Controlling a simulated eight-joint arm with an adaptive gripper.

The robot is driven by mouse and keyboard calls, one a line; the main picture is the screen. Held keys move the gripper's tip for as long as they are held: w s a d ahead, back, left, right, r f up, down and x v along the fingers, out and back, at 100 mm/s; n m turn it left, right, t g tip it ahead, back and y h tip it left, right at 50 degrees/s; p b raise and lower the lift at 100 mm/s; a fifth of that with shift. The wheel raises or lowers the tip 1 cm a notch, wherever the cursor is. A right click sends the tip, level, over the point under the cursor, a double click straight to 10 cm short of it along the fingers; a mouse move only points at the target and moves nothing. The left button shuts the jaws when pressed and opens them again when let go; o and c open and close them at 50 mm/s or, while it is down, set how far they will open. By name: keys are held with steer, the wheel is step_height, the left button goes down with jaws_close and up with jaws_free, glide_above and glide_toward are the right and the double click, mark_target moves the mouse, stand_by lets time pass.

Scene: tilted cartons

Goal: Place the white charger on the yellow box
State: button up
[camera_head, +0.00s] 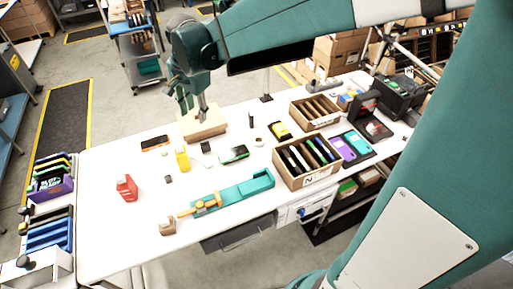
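The yellow box (182,160) stands upright on the white table, left of the middle. My gripper (202,104) points down over a light wooden block (206,130) near the table's back edge, behind the yellow box and a little to its right. A pale grey piece shows at the gripper's tip; I cannot tell whether it is a fingertip or the white charger. The fingers overlap in this view, so their opening is unclear. I cannot pick out the white charger for sure elsewhere; a small pale item (259,142) lies right of the middle, too small to identify.
Near the yellow box are an orange-and-black item (155,142), a small dark block (168,179), a black-and-green device (233,155) and a red bottle-like object (127,188). A teal fixture (245,188) lies in front. Divided cartons (283,165) stand at right.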

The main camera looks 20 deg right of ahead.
steer(key=s+d+n+t, duration=0.1)
steer(key=s+d+n, duration=0.2)
steer(key=s, duration=0.5)
steer(key=s+d+r+n+t, duration=0.1)
steer(key=s+d+n, duration=0.3)
steer(key=s, duration=0.5)
steer(key=s+d+r+n+t, duration=0.1)
steer(key=s+d+n, duration=0.3)
steer(key=s, duration=0.5)
steer(key=shift+r+n+t, duration=0.15)
steer(key=shift+n+t, duration=0.25)
steer(key=shift+t, duration=0.5)
